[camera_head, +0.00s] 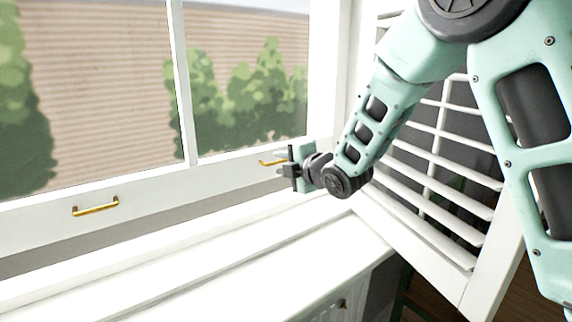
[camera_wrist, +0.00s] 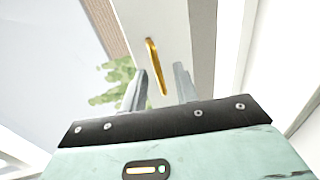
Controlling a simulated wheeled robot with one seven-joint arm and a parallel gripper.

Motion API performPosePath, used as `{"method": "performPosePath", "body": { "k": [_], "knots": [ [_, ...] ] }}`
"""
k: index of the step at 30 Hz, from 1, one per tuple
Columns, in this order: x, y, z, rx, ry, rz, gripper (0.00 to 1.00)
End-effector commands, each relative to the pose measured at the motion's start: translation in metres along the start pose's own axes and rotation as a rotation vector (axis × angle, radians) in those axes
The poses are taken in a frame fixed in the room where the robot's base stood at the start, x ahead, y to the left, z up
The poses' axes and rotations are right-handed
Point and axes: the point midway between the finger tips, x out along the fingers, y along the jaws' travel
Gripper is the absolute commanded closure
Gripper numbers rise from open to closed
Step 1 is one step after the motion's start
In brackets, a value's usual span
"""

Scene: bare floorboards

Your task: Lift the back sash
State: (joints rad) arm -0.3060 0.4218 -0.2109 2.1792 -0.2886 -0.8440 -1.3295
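The white window sash (camera_head: 140,211) has a bottom rail with two gold handles. The left handle (camera_head: 96,207) is free. The right handle (camera_head: 268,163) is at my gripper (camera_head: 286,168) and partly hidden behind it. In the wrist view the white rail (camera_wrist: 176,22) and the gold handle (camera_wrist: 153,62) lie ahead of my gripper (camera_wrist: 160,82). Its two fingers are apart, with the handle's near end seen between them. I cannot tell whether they touch it. A grey band shows under the rail at the left; I cannot tell whether it is a gap.
A white louvred shutter (camera_head: 430,190) stands open at the right, close behind my arm. The white sill (camera_head: 190,265) below the sash is clear. Bushes (camera_head: 245,100) and a striped wall show through the glass.

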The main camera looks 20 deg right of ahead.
Motion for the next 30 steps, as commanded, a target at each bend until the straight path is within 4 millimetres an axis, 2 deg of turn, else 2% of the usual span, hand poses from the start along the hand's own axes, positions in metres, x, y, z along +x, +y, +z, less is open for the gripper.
{"method": "performPosePath", "body": {
  "k": [5, 8, 25, 30],
  "knots": [
    [-0.011, -0.001, 0.000, 0.000, 0.000, 0.000, 0.70],
    [-0.028, -0.001, 0.000, 0.001, 0.000, 0.001, 0.70],
    [-0.148, 0.000, 0.001, 0.001, -0.002, 0.005, 0.70],
    [-0.157, -0.004, -0.001, 0.001, 0.005, 0.007, 0.70]
  ]
}}
